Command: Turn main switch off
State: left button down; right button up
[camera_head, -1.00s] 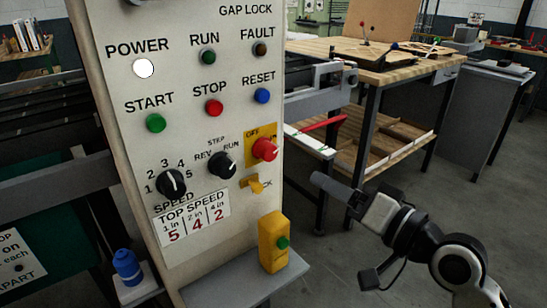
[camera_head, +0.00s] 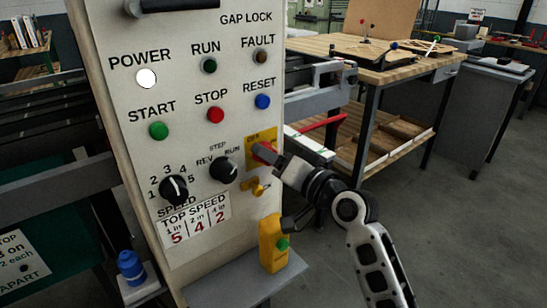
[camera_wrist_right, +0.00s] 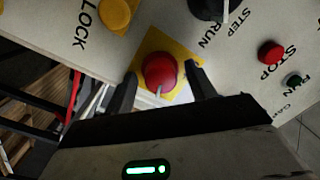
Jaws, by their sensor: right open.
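The main switch is a red rotary knob on a yellow plate, on the right side of the white control panel (camera_head: 150,110). In the head view the red knob (camera_head: 264,152) is mostly hidden behind my right gripper (camera_head: 272,155). In the right wrist view the red knob (camera_wrist_right: 159,71) sits between the two dark fingers of my right gripper (camera_wrist_right: 160,85), on its yellow plate (camera_wrist_right: 184,60). The fingers are open, one on each side of the knob; I cannot tell whether they touch it. My left gripper is not in view.
A black selector knob (camera_head: 223,170) is left of the switch. A yellow lock tab (camera_head: 258,187) is just below it. A yellow box with a green button (camera_head: 272,243) stands lower. The white POWER lamp (camera_head: 147,79) is lit. A wooden workbench (camera_head: 375,70) stands behind.

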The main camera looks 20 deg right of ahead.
jog(key=shift+c, duration=0.4)
jog(key=c, duration=0.8)
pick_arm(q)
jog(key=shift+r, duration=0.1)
pick_arm(e)
jog(key=shift+n, duration=0.3)
pick_arm(q)
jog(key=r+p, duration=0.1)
jog(key=p, duration=0.1)
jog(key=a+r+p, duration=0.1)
jog(key=p, duration=0.2)
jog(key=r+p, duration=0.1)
jog(key=p, duration=0.2)
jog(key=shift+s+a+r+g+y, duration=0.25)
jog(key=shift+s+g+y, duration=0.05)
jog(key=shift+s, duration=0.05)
pick_arm(e)
jog(key=n, duration=0.8)
jog(key=n+h, duration=0.1)
jog(key=n, duration=0.7)
jog(key=shift+s+a+g+h, duration=0.15)
jog(key=shift+a+g+h, duration=0.05)
jog(key=shift+g+h, duration=0.1)
jog(key=shift+n, duration=0.3)
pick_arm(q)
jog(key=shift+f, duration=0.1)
